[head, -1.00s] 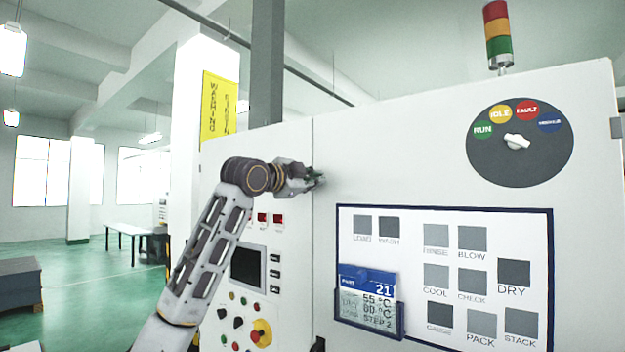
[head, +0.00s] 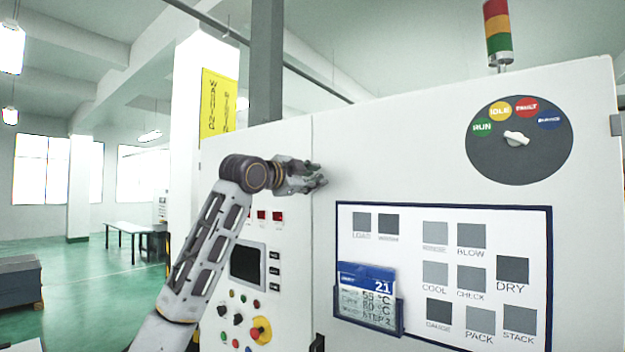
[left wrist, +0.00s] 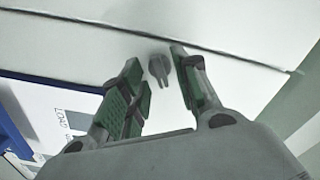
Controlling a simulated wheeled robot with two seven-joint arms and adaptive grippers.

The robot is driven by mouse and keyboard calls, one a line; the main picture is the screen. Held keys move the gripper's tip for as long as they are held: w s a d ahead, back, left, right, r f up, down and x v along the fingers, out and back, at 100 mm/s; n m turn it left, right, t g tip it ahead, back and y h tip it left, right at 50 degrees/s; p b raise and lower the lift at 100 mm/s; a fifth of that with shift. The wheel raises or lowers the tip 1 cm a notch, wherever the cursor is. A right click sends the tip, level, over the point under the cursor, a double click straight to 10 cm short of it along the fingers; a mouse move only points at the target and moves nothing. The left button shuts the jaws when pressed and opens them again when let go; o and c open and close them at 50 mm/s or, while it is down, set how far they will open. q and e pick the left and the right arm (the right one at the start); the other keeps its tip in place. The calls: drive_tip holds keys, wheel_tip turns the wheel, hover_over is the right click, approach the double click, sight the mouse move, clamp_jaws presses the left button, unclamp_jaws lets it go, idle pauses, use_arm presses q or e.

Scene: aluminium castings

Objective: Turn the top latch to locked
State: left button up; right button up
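The top latch (left wrist: 159,70) is a small grey turn-piece on the white machine front, close to the panel seam, in the left wrist view. My left gripper (left wrist: 156,60) is open, with its green-padded fingers on either side of the latch. A gap shows between the latch and the right-hand finger; I cannot tell whether the other finger touches it. In the head view my left gripper (head: 318,178) is at the panel seam, and I cannot make out the latch there. My right gripper is in neither view.
A blue-framed board (head: 461,220) with a card holder (head: 369,308) is to the right. Above it is a round status dial (head: 519,150). A small dark part (head: 318,343) shows at the bottom edge.

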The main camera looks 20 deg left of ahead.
use_arm(q)
drive_tip(key=v, duration=1.1)
drive_tip(key=shift+s, duration=0.4)
drive_tip(key=shift+a, duration=0.1)
